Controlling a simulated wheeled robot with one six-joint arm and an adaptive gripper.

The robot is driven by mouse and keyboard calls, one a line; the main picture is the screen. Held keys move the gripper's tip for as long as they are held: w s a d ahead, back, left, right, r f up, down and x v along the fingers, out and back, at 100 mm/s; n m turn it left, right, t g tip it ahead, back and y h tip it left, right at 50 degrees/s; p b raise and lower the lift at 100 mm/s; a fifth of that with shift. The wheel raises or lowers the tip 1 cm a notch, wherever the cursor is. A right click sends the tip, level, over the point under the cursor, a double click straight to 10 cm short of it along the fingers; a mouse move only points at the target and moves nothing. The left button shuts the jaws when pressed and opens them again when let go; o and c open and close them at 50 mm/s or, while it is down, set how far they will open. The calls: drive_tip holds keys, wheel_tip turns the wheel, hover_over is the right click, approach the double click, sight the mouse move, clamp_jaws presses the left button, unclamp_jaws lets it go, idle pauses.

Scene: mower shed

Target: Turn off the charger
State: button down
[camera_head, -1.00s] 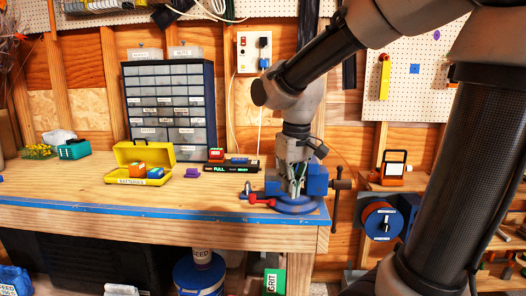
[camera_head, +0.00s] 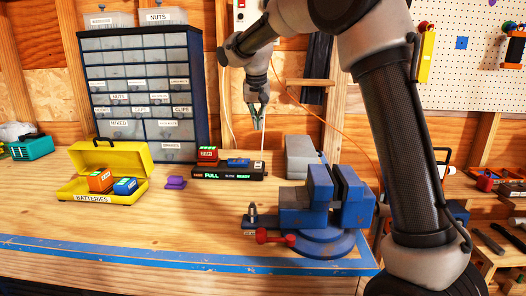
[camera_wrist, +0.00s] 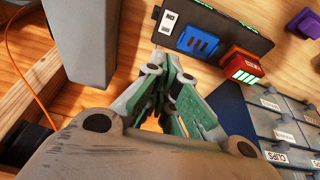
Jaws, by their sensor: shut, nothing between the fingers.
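The charger (camera_head: 228,174) is a black bar on the bench with lit green "FULL" and "READY" lettering on its front. A red battery (camera_head: 207,156) and a blue battery (camera_head: 238,163) sit on it. The wrist view shows the charger (camera_wrist: 258,46) at the top, with a white slotted part (camera_wrist: 170,20) at one end, beside the blue battery (camera_wrist: 198,41). My gripper (camera_head: 257,125) is shut and empty, pointing down above the charger's right end and apart from it. Its fingertips (camera_wrist: 166,52) in the wrist view appear just short of that end.
A blue vise (camera_head: 320,210) and a grey block (camera_head: 301,157) stand right of the charger. A drawer cabinet (camera_head: 140,90) is behind left. A yellow battery case (camera_head: 110,160) and a purple piece (camera_head: 175,182) lie left. A wall socket plate (camera_head: 246,14) is partly hidden by my arm.

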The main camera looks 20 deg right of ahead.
sight(258, 165)
drive_tip(key=shift+s+m, duration=0.2)
drive_tip(key=shift+m, duration=0.1)
drive_tip(key=x, duration=0.9)
drive_tip(key=s+x, duration=0.1)
drive_tip(key=x, duration=0.4)
drive_tip(key=shift+a+f, duration=0.1)
drive_tip(key=shift+f, duration=0.1)
drive_tip(key=shift+w+f, duration=0.15)
drive_tip(key=shift+f, duration=0.2)
